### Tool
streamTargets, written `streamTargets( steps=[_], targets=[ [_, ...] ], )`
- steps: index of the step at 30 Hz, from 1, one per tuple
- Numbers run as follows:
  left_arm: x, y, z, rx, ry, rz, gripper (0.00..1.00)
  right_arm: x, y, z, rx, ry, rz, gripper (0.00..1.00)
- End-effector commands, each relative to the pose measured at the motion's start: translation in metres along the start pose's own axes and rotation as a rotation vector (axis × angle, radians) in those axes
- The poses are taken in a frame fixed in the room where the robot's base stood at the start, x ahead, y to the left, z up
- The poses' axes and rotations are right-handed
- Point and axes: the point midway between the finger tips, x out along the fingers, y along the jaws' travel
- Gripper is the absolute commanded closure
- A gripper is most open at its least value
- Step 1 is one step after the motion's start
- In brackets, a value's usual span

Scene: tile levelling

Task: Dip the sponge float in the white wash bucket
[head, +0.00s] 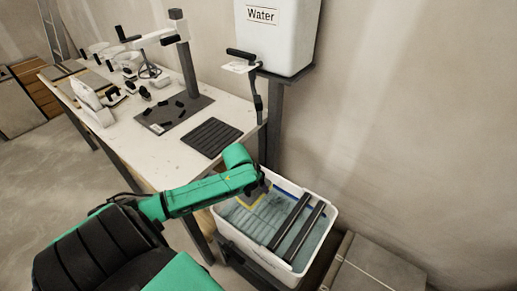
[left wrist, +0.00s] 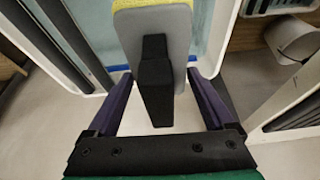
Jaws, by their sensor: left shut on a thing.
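The white wash bucket (head: 333,222) stands right of the table, with bluish water and two dark rollers across it. My left gripper (head: 263,189) is over the left part of its opening. The sponge float (head: 252,201) shows there as a thin yellow edge, partly hidden by the gripper. In the left wrist view the float (left wrist: 178,42) has a grey plate, yellow sponge and black handle. I cannot tell whether the sponge touches the water. My right gripper is not in view.
A white water tank (head: 275,40) with a tap stands above and behind the bucket. The long table (head: 130,140) at left carries a dark ribbed mat (head: 212,137), a post and several tools. Flat boxes (head: 375,268) lie right of the bucket.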

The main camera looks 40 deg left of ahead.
Motion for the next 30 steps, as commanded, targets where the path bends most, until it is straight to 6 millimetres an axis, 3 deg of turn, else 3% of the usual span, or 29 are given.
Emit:
streamTargets(
  steps=[3, 10, 18, 30],
  targets=[
    [0.006, -0.016, -0.004, -0.039, 0.009, -0.016, 0.85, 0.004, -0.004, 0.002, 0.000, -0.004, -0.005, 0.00],
    [0.028, -0.015, 0.006, -0.040, 0.009, -0.014, 0.85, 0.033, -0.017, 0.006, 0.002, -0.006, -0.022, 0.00],
    [0.059, -0.015, 0.018, -0.036, 0.009, -0.015, 0.85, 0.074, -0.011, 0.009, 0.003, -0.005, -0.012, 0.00],
    [0.110, -0.014, 0.039, -0.038, 0.008, -0.013, 0.85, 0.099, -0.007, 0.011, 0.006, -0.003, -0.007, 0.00]
  ],
)
